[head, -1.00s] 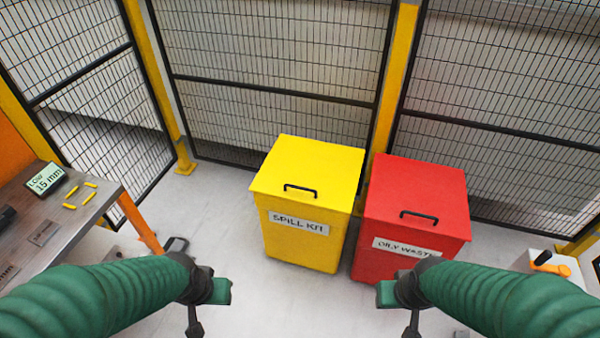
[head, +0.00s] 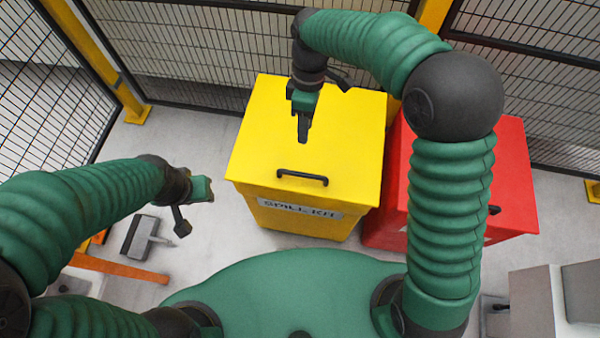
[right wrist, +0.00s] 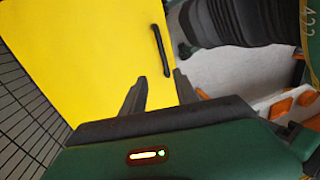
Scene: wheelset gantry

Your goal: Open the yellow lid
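The yellow bin has a flat yellow lid (head: 340,125), which lies shut on top, with a black bar handle (head: 302,178) near its front edge. A "SPILL KIT" label is on the front. My right gripper (head: 303,136) is above the lid, behind the handle, pointing down. In the right wrist view the fingers (right wrist: 160,77) are apart and empty, with the lid (right wrist: 90,50) and the handle (right wrist: 161,50) beyond them. My left gripper (head: 205,189) is left of the bin over the floor, apart from it; its finger gap is not clear.
A red bin (head: 515,170) stands right beside the yellow one, partly hidden by my right arm. Mesh fence panels (head: 215,50) stand close behind both bins. A grey object (head: 145,238) lies on the floor at left. Grey box-like items (head: 535,300) are at lower right.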

